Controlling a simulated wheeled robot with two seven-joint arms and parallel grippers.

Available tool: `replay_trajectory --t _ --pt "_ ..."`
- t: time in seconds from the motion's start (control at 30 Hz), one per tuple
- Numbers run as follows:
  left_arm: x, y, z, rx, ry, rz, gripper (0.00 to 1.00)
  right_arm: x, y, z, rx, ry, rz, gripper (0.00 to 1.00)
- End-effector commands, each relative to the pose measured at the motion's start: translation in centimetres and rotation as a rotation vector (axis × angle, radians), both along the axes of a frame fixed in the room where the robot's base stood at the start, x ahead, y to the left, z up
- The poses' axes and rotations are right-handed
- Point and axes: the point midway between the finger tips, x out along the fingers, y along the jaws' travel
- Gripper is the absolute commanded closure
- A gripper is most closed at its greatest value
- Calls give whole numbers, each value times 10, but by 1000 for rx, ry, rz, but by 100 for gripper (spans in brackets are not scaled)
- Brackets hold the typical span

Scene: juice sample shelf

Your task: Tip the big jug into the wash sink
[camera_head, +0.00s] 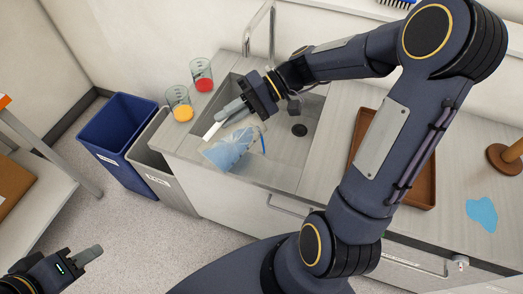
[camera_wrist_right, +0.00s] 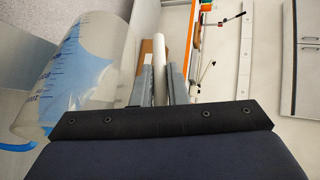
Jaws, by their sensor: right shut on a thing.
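The big jug (camera_head: 226,150) is clear, with blue liquid and printed marks. In the head view it lies strongly tilted over the near left part of the wash sink (camera_head: 312,108), its liquid toward the left end. My right gripper (camera_head: 231,110) is shut on a white bar that looks like the jug's handle. The jug (camera_wrist_right: 88,75) fills the left of the right wrist view, with the white bar between the fingers (camera_wrist_right: 160,75). I cannot tell whether liquid is leaving the jug. My left gripper (camera_head: 88,256) is low at the left, away from the sink, its jaw opening unclear.
Beakers of yellow (camera_head: 180,113) and red (camera_head: 203,84) liquid stand left of the sink. A faucet (camera_head: 262,25) rises behind it. A blue bin (camera_head: 117,137) and grey bin (camera_head: 150,160) stand below left. A brown tray (camera_head: 419,197) and a blue puddle (camera_head: 482,212) are on the right counter.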

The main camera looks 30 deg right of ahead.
Motion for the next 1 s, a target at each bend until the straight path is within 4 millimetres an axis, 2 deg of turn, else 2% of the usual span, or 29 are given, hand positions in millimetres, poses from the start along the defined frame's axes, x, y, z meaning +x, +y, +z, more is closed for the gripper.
replay_trajectory --t 1.0 --pt "0 0 -8 0 0 0 64 4 -12 -6 49 16 0 100"
